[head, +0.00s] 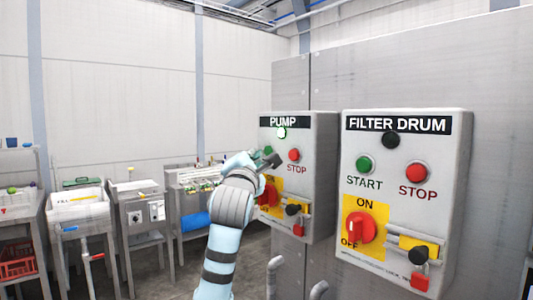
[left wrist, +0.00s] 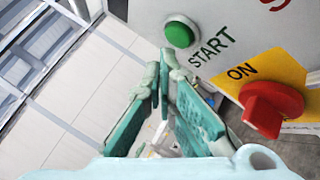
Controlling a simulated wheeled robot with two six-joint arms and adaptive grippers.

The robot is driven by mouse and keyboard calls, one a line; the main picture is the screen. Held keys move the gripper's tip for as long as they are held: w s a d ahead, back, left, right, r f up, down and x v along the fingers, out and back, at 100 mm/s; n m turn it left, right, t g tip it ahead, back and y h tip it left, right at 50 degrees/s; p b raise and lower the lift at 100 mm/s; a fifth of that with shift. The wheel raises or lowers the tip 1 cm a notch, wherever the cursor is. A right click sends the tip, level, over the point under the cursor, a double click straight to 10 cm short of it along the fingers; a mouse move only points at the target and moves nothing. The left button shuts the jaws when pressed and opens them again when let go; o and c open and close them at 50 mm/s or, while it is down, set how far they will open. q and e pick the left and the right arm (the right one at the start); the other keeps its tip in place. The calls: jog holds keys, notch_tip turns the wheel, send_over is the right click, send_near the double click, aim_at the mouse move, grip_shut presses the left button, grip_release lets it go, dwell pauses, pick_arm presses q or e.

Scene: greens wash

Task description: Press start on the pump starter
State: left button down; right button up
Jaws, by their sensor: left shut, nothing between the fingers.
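The pump starter (head: 322,135) is a grey box labelled PUMP on the grey cabinet. Its lamp (head: 282,132) glows bright green below the label. In the left wrist view the green start button (left wrist: 180,33) stands beside the word START. My left gripper (left wrist: 164,62) is shut and empty, its fingertips close to the button; I cannot tell whether they touch. My right gripper is not in view.
The pump's red rotary switch (left wrist: 270,108) sits below START. A similar FILTER DRUM box (head: 405,180) stands to the right with a dark lamp (head: 390,140). Padlocked latches (head: 419,282) project from the boxes. Sinks and benches (head: 140,215) line the left background.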

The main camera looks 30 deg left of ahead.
pick_arm(q)
jog(key=s+b, duration=0.1)
jog(key=s, duration=0.1)
jog(key=s+a+b, duration=0.1)
jog(key=s+b, duration=0.1)
jog(key=shift+s+a, duration=0.2)
jog(key=shift+s, duration=0.2)
dwell(0.5)
